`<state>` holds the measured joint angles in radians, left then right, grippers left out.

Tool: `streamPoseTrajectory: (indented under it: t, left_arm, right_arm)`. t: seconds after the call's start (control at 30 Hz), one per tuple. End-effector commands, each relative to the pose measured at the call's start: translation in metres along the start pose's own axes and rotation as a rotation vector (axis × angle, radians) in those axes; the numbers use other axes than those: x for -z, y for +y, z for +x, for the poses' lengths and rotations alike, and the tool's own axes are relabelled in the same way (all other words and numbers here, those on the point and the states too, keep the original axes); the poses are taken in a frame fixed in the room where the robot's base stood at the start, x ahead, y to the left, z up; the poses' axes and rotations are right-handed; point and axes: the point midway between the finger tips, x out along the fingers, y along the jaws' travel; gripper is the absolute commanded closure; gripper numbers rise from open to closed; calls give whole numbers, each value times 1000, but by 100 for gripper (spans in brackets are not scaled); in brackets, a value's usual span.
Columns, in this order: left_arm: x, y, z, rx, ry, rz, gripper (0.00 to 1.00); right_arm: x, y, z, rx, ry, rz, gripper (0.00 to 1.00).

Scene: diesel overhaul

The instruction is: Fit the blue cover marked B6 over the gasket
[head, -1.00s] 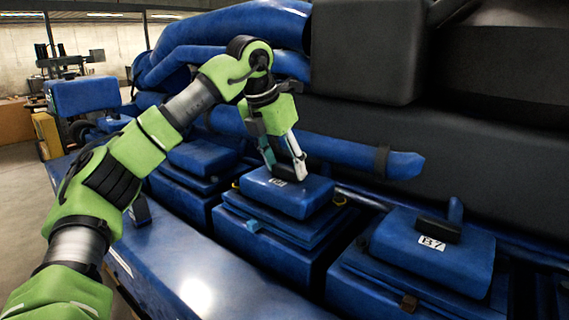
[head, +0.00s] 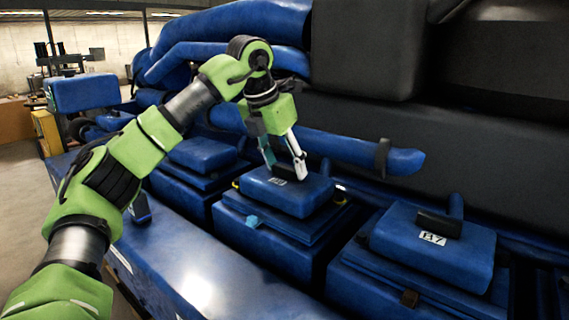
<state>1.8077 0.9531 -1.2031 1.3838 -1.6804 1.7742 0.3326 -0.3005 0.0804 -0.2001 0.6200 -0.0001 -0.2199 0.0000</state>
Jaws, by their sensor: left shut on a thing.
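The blue cover (head: 297,198) is in the middle of the head view, on top of a stepped blue cylinder head (head: 258,242). Its small white label (head: 277,182) is too small and partly hidden to read. My left gripper (head: 286,174) comes down from above and is shut on the dark handle on the cover's top. The gasket is hidden beneath the cover, and I cannot tell whether a thin gap is left there. My right gripper is not in view.
A similar cover marked B7 (head: 433,243) with a black handle sits on the unit at right. Another blue cover (head: 202,154) sits at left. A blue pipe (head: 345,150) runs close behind. A smooth blue ledge (head: 200,270) lies in front.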

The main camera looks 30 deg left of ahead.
Motion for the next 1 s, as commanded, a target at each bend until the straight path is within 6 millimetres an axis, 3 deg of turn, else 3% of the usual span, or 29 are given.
streamPoseTrajectory:
  t: [0.17, 0.2, 0.23, 0.67, 1.0]
  left_arm:
    - [1, -1, 2, 2, 4, 0, 78]
    - [1, -1, 2, 2, 5, 0, 38]
    - [1, -1, 2, 1, 5, 0, 30]
    - [1, 0, -3, 0, 5, 0, 29]
    - [-1, -1, -68, 1, 0, 0, 29]
  right_arm:
    - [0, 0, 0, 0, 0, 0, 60]
    - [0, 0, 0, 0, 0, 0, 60]
    - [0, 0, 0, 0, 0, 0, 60]
    - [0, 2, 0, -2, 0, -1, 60]
    - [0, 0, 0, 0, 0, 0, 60]
